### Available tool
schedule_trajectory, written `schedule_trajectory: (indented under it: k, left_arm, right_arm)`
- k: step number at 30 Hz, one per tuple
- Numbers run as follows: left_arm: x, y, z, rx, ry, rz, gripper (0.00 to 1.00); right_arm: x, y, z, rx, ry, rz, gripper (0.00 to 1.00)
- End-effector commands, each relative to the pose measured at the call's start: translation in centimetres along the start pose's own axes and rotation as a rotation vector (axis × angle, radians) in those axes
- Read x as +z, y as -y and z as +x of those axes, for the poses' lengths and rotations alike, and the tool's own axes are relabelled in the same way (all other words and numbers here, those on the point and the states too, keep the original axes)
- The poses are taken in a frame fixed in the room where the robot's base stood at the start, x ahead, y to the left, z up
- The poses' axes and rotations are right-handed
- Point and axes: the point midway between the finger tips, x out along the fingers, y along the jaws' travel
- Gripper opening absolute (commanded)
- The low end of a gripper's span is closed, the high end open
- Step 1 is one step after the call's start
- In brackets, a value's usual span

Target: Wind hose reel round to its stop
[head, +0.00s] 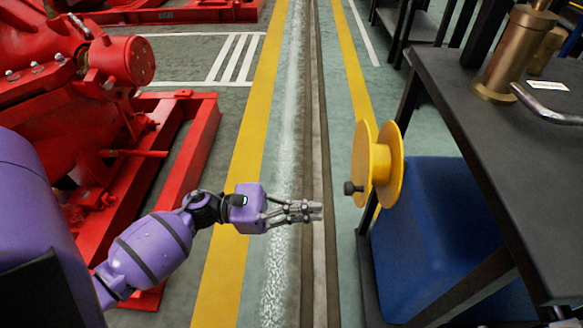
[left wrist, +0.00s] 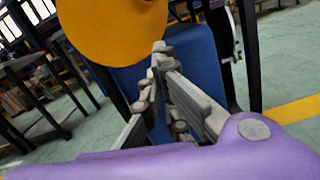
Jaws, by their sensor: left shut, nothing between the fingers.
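The hose reel (head: 386,165) is a yellow spool with two round flanges, mounted at the side of a dark bench. A small black crank knob (head: 352,188) sticks out from its near-left face. My left gripper (head: 318,210) is shut and empty, to the left of the knob and a little lower in the head view, with a gap between them. In the left wrist view the reel's yellow disc (left wrist: 115,28) fills the upper left, beyond the shut fingers (left wrist: 162,55). The knob is not visible there. My right gripper is not in view.
A blue box (head: 430,230) stands beside the reel under the dark bench (head: 510,130). A brass cylinder (head: 512,50) and a bent metal handle (head: 545,105) are on the bench. Red pump machinery (head: 70,130) stands at left. The striped floor between is clear.

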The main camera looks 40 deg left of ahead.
Motion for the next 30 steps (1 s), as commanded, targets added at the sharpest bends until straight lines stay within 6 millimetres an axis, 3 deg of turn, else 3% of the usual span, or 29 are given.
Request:
schedule_trajectory:
  k: [5, 9, 13, 30]
  left_arm:
    - [0.0, 0.0, 3.8, -0.001, 0.003, 0.001, 0.0]
    - [2.4, 0.1, 4.0, -0.002, 0.0, 0.002, 0.0]
    - [3.4, 0.0, 4.2, 0.0, -0.001, 0.0, 0.0]
    - [4.0, 0.0, 4.3, 0.002, 0.0, -0.013, 0.0]
  right_arm:
    - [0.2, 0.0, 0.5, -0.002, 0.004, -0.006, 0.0]
    - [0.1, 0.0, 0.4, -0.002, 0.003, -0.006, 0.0]
    - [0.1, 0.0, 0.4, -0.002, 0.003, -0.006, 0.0]
    - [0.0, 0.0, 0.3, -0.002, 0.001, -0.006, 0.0]
